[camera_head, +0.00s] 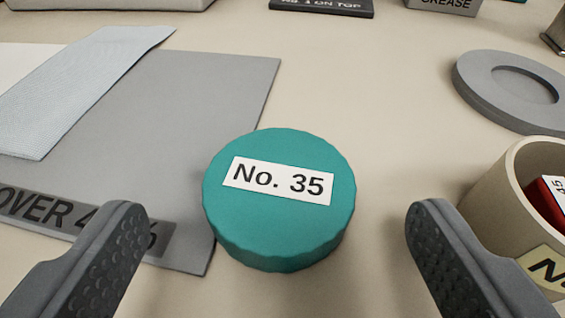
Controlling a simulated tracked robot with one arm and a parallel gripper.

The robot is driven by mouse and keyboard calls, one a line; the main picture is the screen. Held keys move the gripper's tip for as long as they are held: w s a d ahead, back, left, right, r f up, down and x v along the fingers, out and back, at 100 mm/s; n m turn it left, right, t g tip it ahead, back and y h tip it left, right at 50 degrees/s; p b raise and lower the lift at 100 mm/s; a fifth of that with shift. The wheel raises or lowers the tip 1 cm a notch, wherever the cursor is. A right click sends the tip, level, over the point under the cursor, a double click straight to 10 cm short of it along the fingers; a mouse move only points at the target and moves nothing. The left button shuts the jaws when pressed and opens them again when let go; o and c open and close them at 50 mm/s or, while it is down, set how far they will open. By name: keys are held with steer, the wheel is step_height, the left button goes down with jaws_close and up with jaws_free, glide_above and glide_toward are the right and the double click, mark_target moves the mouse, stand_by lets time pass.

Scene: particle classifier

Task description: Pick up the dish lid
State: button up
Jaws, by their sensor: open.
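The dish lid appears to be the round teal lid (275,225) labelled "No. 35", near the middle of the view. It lies flat with its label up, partly over the right edge of a grey mat and partly on the pale table. My gripper (275,228) is open, with one dark padded finger at the lower left and the other at the lower right. The lid appears between the two fingers and a little beyond them, with a visible gap on both sides. Nothing is held.
The grey mat (215,110) carries a pale cloth (85,85) at the left. A beige cup (500,195) with something red inside stands close beside the right finger. A grey ring-shaped disc (470,80) lies at the upper right.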

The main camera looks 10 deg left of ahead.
mark_target(278, 200)
steer(key=x, duration=0.3)
steer(key=shift+w+f+b, duration=0.2)
steer(key=shift+f+b, duration=0.05)
steer(key=shift+b, duration=0.05)
steer(key=c, duration=1.1)
steer(key=shift+o, duration=0.2)
steer(key=shift+r, duration=0.15)
